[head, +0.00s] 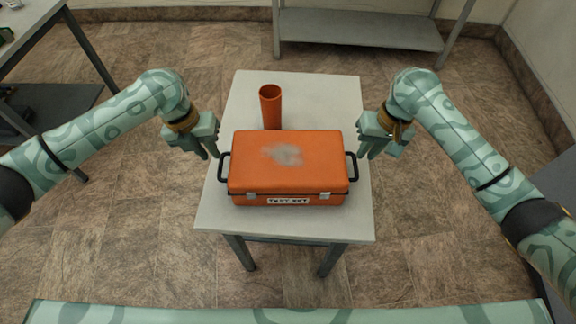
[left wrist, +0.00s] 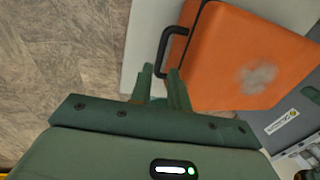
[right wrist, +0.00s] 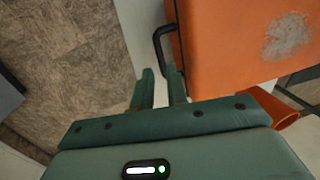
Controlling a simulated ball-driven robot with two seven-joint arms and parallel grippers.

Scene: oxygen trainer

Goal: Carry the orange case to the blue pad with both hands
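The orange case (head: 290,165) lies closed on a small light-grey table (head: 220,210), with a worn grey patch on its lid, two latches and a label on its front. A black handle (head: 223,167) sticks out on its left side and another (head: 352,167) on its right. My left gripper (head: 212,152) is open and empty close by the left handle; the left wrist view shows that handle (left wrist: 163,50) just beyond the fingertips. My right gripper (head: 369,154) is open and empty close by the right handle, which shows beyond its fingertips (right wrist: 158,45). I see no blue pad.
An orange cylinder (head: 271,106), open at the top, stands on the table behind the case. A grey shelf unit (head: 360,30) stands at the back. Another table (head: 35,25) is at the far left. Tiled floor is clear around the small table.

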